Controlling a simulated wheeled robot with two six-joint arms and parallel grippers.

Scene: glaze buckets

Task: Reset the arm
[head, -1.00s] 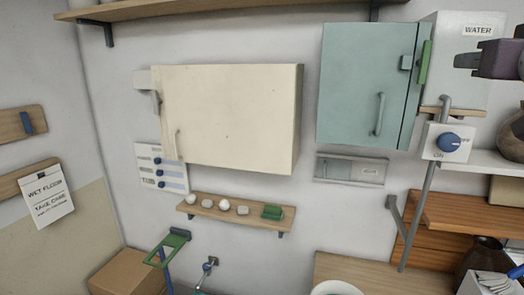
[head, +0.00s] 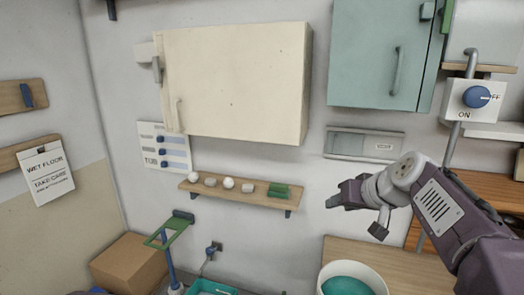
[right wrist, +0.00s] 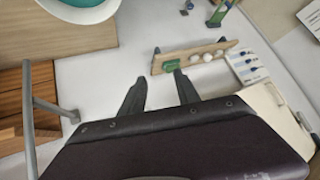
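My right arm reaches in from the right in the head view. Its gripper (head: 355,214) is in front of the wall, to the right of the small shelf and below the grey panel. In the right wrist view its two dark fingers (right wrist: 160,82) stand apart with nothing between them. My left gripper does not show in either view.
A cream cabinet (head: 235,85) and a teal cabinet (head: 380,55) hang on the wall. A small shelf (head: 235,196) holds several pale lumps and a green block (head: 279,190). A white bucket with teal glaze (head: 347,284) stands below my right gripper. A cardboard box (head: 130,262) is at lower left.

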